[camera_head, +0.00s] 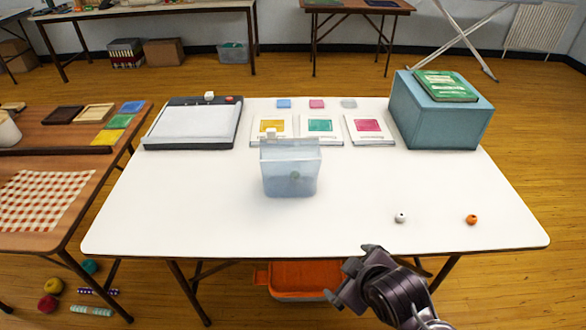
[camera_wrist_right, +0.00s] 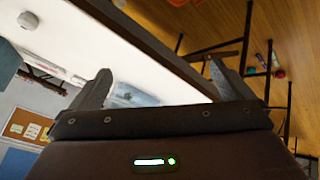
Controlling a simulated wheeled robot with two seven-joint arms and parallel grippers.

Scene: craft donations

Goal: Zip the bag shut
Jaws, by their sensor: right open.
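The bag (camera_head: 290,178) is translucent pale blue and stands upright near the middle of the white table. A small white slider tab (camera_head: 271,133) shows at the left end of its top edge. I cannot tell how far the top is closed. My right gripper (camera_head: 347,285) is low in the head view, off the table's front edge and well apart from the bag. In the right wrist view its fingers (camera_wrist_right: 160,72) are spread with nothing held between them. My left gripper is not in view.
On the white table (camera_head: 190,215), a white bead (camera_head: 400,217) and an orange bead (camera_head: 471,219) lie front right. Three cards (camera_head: 320,129) lie behind the bag. A paper trimmer (camera_head: 192,126) is back left, a blue box (camera_head: 437,117) back right. The front left is clear.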

